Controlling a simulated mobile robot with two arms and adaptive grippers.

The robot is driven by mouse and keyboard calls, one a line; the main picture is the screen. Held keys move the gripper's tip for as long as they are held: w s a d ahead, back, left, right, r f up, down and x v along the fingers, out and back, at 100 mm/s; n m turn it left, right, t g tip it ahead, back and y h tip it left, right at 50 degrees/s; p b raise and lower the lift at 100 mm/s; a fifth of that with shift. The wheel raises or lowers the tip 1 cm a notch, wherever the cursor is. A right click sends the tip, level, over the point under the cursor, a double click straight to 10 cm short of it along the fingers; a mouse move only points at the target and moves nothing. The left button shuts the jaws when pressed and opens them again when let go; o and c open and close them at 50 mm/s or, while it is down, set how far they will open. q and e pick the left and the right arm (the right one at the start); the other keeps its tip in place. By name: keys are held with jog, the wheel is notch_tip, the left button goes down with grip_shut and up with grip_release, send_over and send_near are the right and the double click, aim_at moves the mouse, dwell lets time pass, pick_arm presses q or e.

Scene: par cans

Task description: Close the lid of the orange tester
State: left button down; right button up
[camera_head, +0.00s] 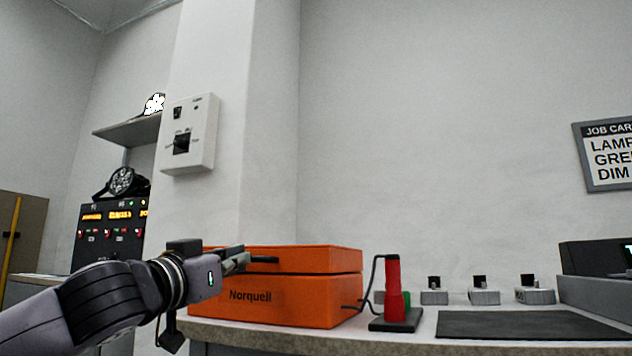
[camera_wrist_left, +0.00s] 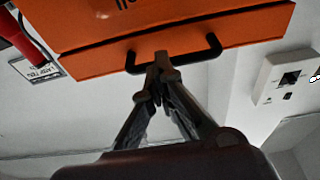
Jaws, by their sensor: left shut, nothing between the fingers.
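The orange tester (camera_head: 290,309) stands on the bench, marked "Norquell". Its lid (camera_head: 320,259) lies level over the base with a thin dark seam between them; I cannot tell whether it is fully seated. My left gripper (camera_head: 262,259) is at the lid's front left, by the black handle. In the left wrist view the left gripper (camera_wrist_left: 160,60) is shut and empty, its tips at the black handle (camera_wrist_left: 211,45) on the orange face (camera_wrist_left: 100,62). I cannot tell whether they touch the handle. My right gripper is in neither view.
A red and green device (camera_head: 393,280) with a black cable stands right of the tester. Several small grey switch blocks (camera_head: 484,291) and a dark mat (camera_head: 525,325) lie farther right. A white switch box (camera_head: 190,135) is on the pillar. The space above the tester is clear.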

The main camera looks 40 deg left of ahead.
pick_arm(q)
jog(key=shift+a, duration=0.1)
notch_tip(320, 180, up, 5)
jog(key=p, duration=0.4)
jog(key=s+d+f+b, duration=0.2)
jog(key=s+f+b, duration=0.1)
jog(key=s+f, duration=0.4)
jog(key=shift+d+f, duration=0.15)
jog(key=shift+f, duration=0.7)
